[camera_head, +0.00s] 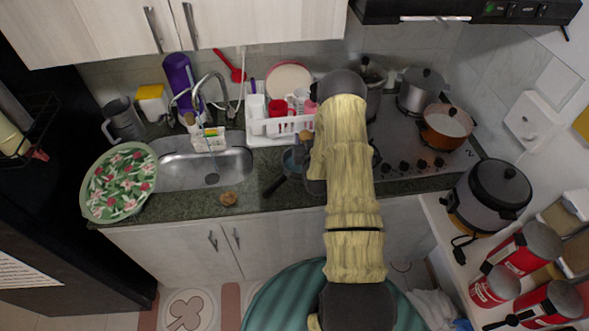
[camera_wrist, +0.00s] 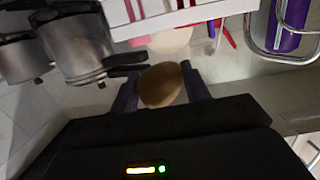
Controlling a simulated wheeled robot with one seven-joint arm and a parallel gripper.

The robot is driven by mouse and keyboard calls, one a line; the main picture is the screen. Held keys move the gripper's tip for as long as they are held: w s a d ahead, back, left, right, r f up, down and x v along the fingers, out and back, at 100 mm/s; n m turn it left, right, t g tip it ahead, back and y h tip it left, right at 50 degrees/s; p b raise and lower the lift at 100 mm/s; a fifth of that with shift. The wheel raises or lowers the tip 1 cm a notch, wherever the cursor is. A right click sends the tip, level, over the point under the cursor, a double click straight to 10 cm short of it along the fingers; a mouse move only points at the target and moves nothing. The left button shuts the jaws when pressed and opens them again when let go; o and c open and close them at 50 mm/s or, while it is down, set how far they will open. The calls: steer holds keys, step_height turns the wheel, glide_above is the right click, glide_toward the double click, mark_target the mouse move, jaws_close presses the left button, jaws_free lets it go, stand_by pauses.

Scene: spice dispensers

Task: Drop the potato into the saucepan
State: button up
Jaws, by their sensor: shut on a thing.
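My gripper (camera_wrist: 160,90) is shut on a brown, rounded potato (camera_wrist: 161,85), which sits between its two fingers in the wrist view. In the head view my arm hides most of the gripper; a small brown shape, apparently the held potato (camera_head: 305,136), shows at the arm's left side, in front of the dish rack. A small dark blue-grey saucepan (camera_head: 292,161) with a dark handle stands on the counter right of the sink, close to the gripper and partly hidden by my arm. I cannot tell whether the potato is directly above it.
A brown lump (camera_head: 228,198) lies on the counter's front edge. A white dish rack (camera_head: 283,127) stands behind the saucepan. The sink (camera_head: 175,170) is at left, beside a floral plate (camera_head: 119,183). An orange pan (camera_head: 445,127) and silver pot (camera_head: 419,95) are on the stove.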

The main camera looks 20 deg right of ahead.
steer(key=shift+f+b, duration=0.45)
steer(key=shift+f, duration=0.95)
steer(key=shift+w+a, duration=0.1)
steer(key=shift+a, duration=0.05)
steer(key=shift+w, duration=0.15)
steer(key=o, duration=0.8)
steer(key=shift+o, duration=1.4)
steer(key=shift+w+a, duration=0.1)
steer(key=shift+s, duration=0.25)
steer(key=b+v, duration=0.1)
steer(key=v, duration=1.6)
steer(key=shift+s, duration=0.2)
